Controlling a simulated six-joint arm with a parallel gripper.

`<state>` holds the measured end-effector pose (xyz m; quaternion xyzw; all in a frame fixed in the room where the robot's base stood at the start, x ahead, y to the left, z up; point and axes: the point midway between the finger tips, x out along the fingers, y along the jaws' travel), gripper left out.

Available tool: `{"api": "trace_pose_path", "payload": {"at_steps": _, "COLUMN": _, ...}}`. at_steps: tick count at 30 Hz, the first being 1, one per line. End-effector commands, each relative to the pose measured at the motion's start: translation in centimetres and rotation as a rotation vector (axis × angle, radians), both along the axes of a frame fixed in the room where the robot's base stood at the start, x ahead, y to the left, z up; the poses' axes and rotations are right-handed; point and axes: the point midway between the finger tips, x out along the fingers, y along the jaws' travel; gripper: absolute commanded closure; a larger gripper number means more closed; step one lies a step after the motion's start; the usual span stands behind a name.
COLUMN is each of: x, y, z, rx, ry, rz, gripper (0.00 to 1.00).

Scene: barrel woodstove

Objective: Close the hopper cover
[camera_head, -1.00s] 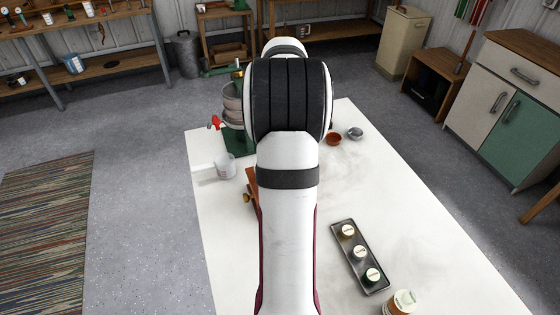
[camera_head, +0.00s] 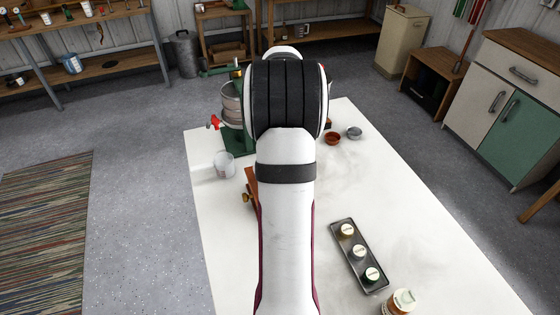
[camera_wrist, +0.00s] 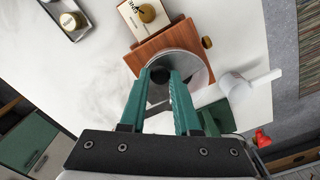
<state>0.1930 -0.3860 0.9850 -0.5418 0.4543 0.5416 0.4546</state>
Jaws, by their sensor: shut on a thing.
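My gripper (camera_wrist: 161,74) has two green fingers, shut on a small dark knob (camera_wrist: 158,75) of a round grey metal cover (camera_wrist: 197,68). The cover lies in front of a brown wooden piece in the wrist view; whether it touches it I cannot tell. In the head view my own arm hides the gripper and cover. The hopper machine stands left of my arm in the head view, with a metal drum (camera_head: 231,103), a green base (camera_head: 236,140) and a red handle (camera_head: 214,122). The drum's top is partly hidden by my arm.
The wooden piece (camera_wrist: 160,45) has a brass knob. A dark tray (camera_head: 345,233) holds several jars; an orange-labelled bottle (camera_head: 402,300) stands near it. The table's right half is mostly clear.

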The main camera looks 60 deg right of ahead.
Motion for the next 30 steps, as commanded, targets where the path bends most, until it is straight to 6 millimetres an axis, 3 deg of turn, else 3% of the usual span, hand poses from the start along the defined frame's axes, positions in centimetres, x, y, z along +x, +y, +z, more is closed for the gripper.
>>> {"api": "trace_pose_path", "payload": {"at_steps": 13, "x": 0.3, "y": 0.3, "z": 0.1, "rx": -0.001, "ry": 0.0, "rz": -0.116, "gripper": 1.0}}
{"api": "trace_pose_path", "payload": {"at_steps": 30, "x": 1.9, "y": 1.3, "z": 0.1, "rx": -0.001, "ry": 0.0, "rz": -0.637, "gripper": 1.0}}
